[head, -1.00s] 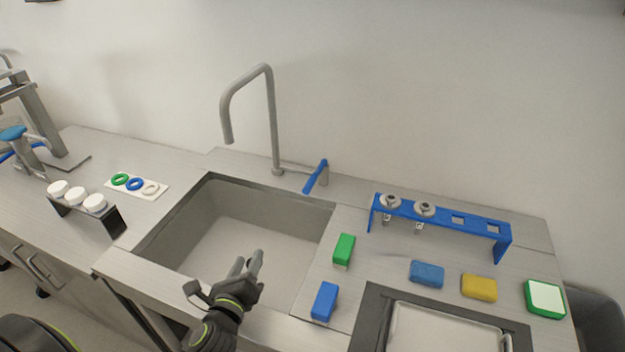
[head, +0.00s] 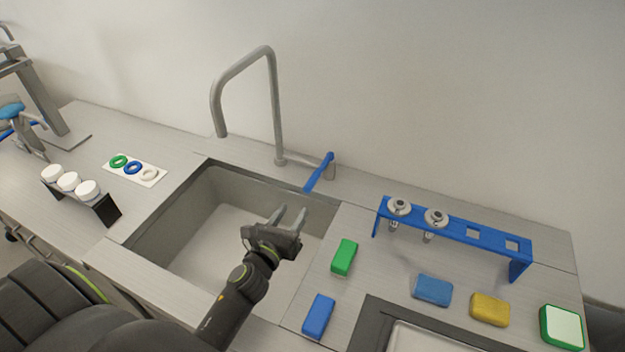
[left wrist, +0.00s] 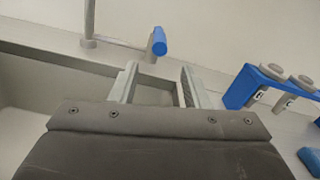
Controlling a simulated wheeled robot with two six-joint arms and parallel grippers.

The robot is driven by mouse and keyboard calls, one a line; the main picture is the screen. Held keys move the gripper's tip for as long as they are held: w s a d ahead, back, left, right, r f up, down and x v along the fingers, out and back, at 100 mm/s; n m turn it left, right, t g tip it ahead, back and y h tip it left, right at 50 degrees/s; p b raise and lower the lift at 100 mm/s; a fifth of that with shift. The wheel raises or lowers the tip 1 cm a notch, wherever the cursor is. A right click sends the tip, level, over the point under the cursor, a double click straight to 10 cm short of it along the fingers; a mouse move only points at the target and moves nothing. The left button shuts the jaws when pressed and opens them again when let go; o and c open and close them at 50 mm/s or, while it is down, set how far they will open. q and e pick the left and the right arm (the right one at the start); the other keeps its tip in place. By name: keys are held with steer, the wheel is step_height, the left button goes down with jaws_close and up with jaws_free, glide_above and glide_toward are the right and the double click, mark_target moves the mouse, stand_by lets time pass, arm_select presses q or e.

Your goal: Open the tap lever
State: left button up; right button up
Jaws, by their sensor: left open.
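The blue tap lever (head: 319,172) sits at the back edge of the sink, right of the tall grey tap (head: 276,110). In the left wrist view the lever (left wrist: 158,41) shows ahead of the fingers, a little left of the middle between them. My left gripper (head: 288,217) is over the sink, in front of the lever and apart from it. Its two fingers are open and empty, and they also show in the left wrist view (left wrist: 160,85). My right gripper is in neither view.
The sink (head: 215,225) lies under my left arm. A blue rack (head: 460,235) with nozzles stands right of the lever. A green block (head: 344,257), a blue block (head: 318,316) and several sponges lie on the right counter. White jars (head: 69,181) stand at the left.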

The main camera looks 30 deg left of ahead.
mark_target(313, 182)
arm_select(q)
steer(key=w, duration=0.3)
steer(key=w+b, duration=0.1)
steer(key=w, duration=0.7)
steer(key=shift+a+f, duration=0.1)
steer(key=shift+a, duration=0.25)
steer(key=shift+w, duration=0.8)
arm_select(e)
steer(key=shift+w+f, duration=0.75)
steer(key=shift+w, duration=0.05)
arm_select(q)
jaws_close()
steer(key=shift+b, duration=0.3)
